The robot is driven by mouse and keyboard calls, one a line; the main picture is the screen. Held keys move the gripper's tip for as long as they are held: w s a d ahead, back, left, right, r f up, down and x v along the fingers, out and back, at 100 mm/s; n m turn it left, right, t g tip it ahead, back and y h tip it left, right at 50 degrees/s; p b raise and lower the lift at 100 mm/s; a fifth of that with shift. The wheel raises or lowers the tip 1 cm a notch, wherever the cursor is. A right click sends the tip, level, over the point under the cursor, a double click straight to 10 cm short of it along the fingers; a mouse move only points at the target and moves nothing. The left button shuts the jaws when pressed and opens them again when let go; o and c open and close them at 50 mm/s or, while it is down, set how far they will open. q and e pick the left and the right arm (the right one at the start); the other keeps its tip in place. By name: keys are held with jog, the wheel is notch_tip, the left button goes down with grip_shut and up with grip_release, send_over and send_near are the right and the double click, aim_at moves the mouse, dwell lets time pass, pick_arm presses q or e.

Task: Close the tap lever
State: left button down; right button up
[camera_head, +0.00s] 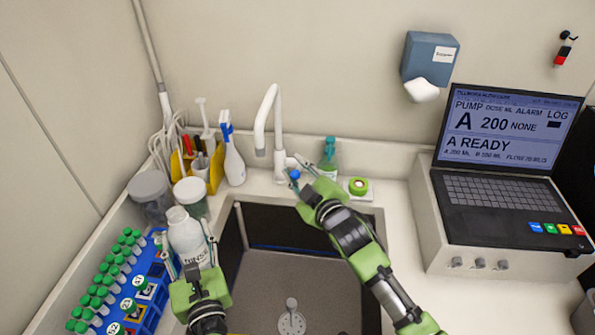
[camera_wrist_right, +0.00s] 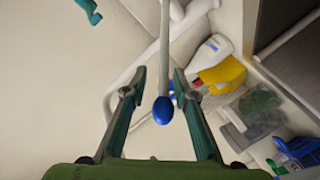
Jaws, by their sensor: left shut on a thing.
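The white tap (camera_head: 268,125) stands upright behind the sink. Its thin lever ends in a blue knob (camera_head: 295,174) at the front right of the tap body. In the right wrist view the pale lever rod (camera_wrist_right: 165,50) runs down to the blue knob (camera_wrist_right: 163,110), which sits between the fingers. My right gripper (camera_head: 301,171) is open around the knob, with a gap on both sides; it also shows in the right wrist view (camera_wrist_right: 159,76). My left gripper (camera_head: 188,252) is shut on a white bottle (camera_head: 188,232) at the sink's left edge.
The dark sink basin (camera_head: 285,275) lies below the tap. A rack of green-capped tubes (camera_head: 150,308) and jars (camera_head: 150,188) stand at the left. A spray bottle (camera_head: 233,160), a teal bottle (camera_head: 329,158) and green tape (camera_head: 358,186) flank the tap. A laptop-like console (camera_head: 500,190) is at the right.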

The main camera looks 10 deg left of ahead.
jog(key=shift+f, duration=0.15)
jog(key=shift+s+d, duration=0.25)
jog(key=shift+s, duration=0.15)
jog(key=v, duration=1.1)
